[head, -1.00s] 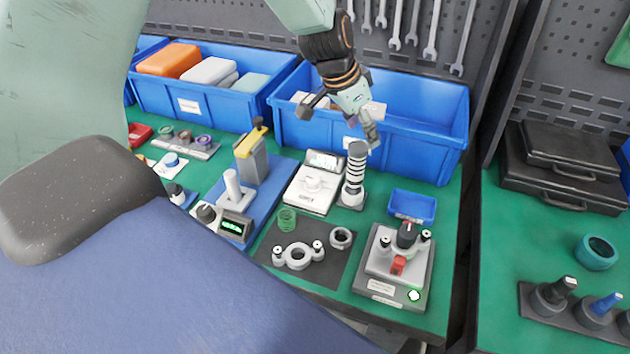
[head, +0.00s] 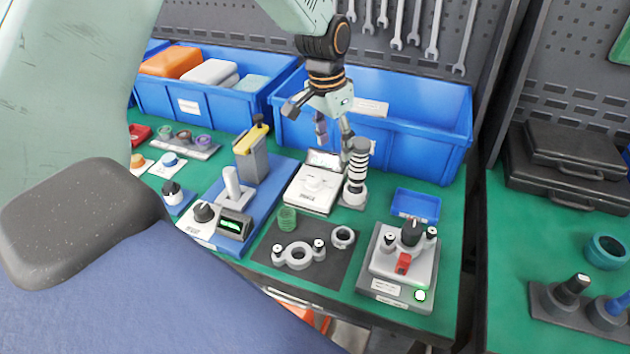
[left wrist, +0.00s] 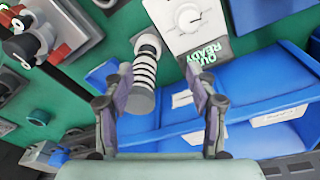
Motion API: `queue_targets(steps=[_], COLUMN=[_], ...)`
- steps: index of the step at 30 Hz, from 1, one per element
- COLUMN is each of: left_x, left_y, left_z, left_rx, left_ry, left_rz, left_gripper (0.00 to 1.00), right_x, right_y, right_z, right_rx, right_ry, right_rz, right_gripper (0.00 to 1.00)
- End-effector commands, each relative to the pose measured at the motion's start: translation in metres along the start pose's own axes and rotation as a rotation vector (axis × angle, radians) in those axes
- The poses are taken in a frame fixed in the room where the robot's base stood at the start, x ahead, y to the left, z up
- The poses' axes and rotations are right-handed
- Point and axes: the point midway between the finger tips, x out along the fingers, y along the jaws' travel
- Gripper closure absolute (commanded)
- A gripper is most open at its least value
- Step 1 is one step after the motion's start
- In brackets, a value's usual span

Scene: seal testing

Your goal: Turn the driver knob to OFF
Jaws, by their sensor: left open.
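No knob shows a readable driver or OFF label. A white box (head: 311,189) with a round white dial (head: 315,184) stands on the green bench; in the left wrist view the dial (left wrist: 188,17) is at the top, beside a display with green text that seems to read READY. A black and white striped cylinder (head: 357,168) stands upright just right of the box; it also shows in the left wrist view (left wrist: 146,68). My left gripper (head: 334,138) is open and empty, above and behind the box; its fingers also frame the left wrist view (left wrist: 152,88). My right gripper is out of view.
Blue bins (head: 425,120) stand close behind the gripper. A grey fixture (head: 395,285) with a black knob and red part stands front right. A black knob on a white base (head: 204,212) sits left. A dark mat (head: 325,262) holds rings.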

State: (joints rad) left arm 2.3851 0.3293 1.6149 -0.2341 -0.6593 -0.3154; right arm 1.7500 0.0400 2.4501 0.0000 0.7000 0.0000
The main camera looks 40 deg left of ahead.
Motion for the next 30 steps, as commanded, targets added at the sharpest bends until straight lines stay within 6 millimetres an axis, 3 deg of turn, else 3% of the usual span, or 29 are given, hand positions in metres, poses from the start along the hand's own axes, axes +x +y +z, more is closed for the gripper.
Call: queue_targets(steps=[1, 9, 14, 24, 30], left_x=[0.011, 0.026, 0.032, 0.082, 0.099], left_y=[-0.006, -0.031, -0.035, -0.038, -0.039], left_z=[0.004, 0.022, 0.026, 0.034, 0.036], left_rx=[-0.019, -0.119, -0.135, -0.133, -0.133], left_ry=[-0.021, -0.116, -0.132, -0.132, -0.13], left_rz=[-0.012, -0.08, -0.092, -0.091, -0.091], left_gripper=[0.43, 0.43, 0.43, 0.43, 0.43], right_x=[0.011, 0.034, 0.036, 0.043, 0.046], right_y=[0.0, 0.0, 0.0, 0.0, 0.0], right_z=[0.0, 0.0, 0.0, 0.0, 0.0], right_rx=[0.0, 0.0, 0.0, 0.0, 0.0], right_ry=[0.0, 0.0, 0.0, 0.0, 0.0], right_rz=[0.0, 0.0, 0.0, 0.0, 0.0], right_gripper=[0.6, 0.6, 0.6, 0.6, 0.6])
